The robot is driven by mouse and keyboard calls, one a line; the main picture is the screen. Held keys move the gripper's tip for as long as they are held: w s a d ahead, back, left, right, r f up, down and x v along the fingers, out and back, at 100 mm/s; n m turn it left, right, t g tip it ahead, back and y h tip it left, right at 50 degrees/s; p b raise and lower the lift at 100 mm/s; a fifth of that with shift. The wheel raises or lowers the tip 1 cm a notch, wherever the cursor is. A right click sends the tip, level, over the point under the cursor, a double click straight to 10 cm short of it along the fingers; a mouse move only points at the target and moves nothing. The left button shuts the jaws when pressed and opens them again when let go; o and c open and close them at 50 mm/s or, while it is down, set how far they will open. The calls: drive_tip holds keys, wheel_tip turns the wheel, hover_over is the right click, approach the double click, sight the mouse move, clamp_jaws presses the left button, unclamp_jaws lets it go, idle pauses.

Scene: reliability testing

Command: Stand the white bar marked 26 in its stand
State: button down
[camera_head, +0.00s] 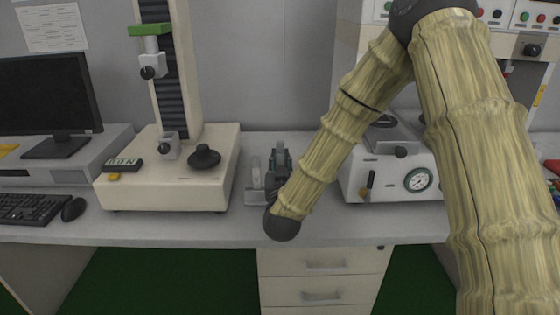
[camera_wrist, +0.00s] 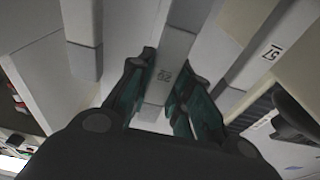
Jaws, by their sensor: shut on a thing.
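My gripper (camera_head: 279,160) is over the bench between the two machines, partly hidden behind my own arm. In the wrist view its teal fingers (camera_wrist: 165,78) are shut on a white bar (camera_wrist: 178,44). The bar's small dark mark, turned in the picture, seems to read 26. In the head view the grey stand (camera_head: 256,197) is low beside the gripper, partly covered by it and my arm. I cannot tell whether the held bar touches the stand or is apart from it.
Another pale bar, marked 15 or 51 (camera_wrist: 262,50), is to the right in the wrist view, and one more (camera_wrist: 82,30) to the left. A cream testing machine (camera_head: 170,185) stands left of the gripper, and a white gauge box (camera_head: 395,183) right. Bare bench lies in front.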

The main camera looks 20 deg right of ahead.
drive_tip(key=shift+f+b, duration=1.2)
drive_tip(key=shift+f, duration=0.9)
